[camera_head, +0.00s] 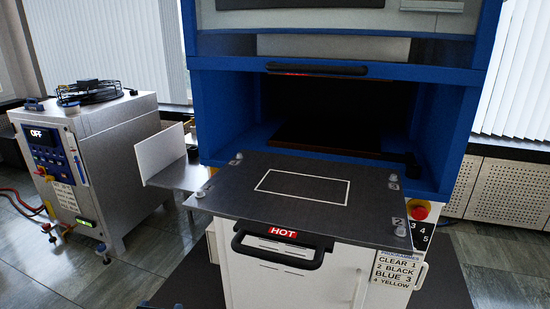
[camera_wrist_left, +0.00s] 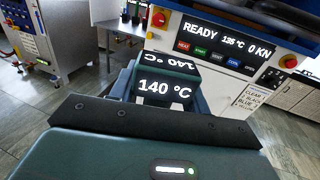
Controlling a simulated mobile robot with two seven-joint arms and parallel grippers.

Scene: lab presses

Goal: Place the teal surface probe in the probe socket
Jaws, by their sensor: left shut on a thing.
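The teal surface probe (camera_wrist_left: 181,95) is in front of my left gripper (camera_wrist_left: 155,120) in the left wrist view, with a display reading 140 °C and a second lit reading above it. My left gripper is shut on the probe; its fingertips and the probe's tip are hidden. No part of the left gripper can be made out in the head view. My right gripper is in neither view. I cannot make out the probe socket for certain. A side shelf (camera_head: 183,177) stands left of the press, with a white upright panel (camera_head: 161,154) on it.
The blue press (camera_head: 225,110) has a dark plate (camera_head: 235,205) out in front, marked with a white rectangle and empty. A HOT label (camera_head: 283,232) is on its front. The press panel (camera_wrist_left: 225,45) reads READY, 135 °C, 0 KN. A grey cabinet (camera_head: 115,140) stands at left.

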